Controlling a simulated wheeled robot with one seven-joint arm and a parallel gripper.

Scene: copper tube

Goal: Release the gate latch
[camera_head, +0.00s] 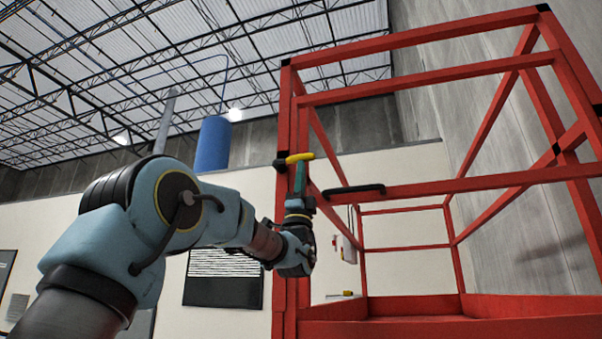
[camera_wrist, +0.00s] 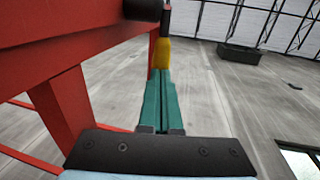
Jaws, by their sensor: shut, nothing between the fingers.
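The gate latch (camera_head: 299,158) is a short yellow lever on a black mount, fixed to the left post of a red metal frame in the head view. The latch's yellow end (camera_wrist: 162,52) also shows in the wrist view, straight beyond my fingertips. My gripper (camera_head: 300,167) points upward with its green fingers directly under the lever. The fingers (camera_wrist: 160,76) are shut with nothing between them. I cannot tell whether the fingertips touch the latch.
The red gate bar (camera_head: 450,184) runs right from near the post and carries a black handle (camera_head: 354,189). The red post (camera_wrist: 68,110) stands close on the left in the wrist view. A blue cylinder (camera_head: 212,145) hangs in the background. Space left of the post is open.

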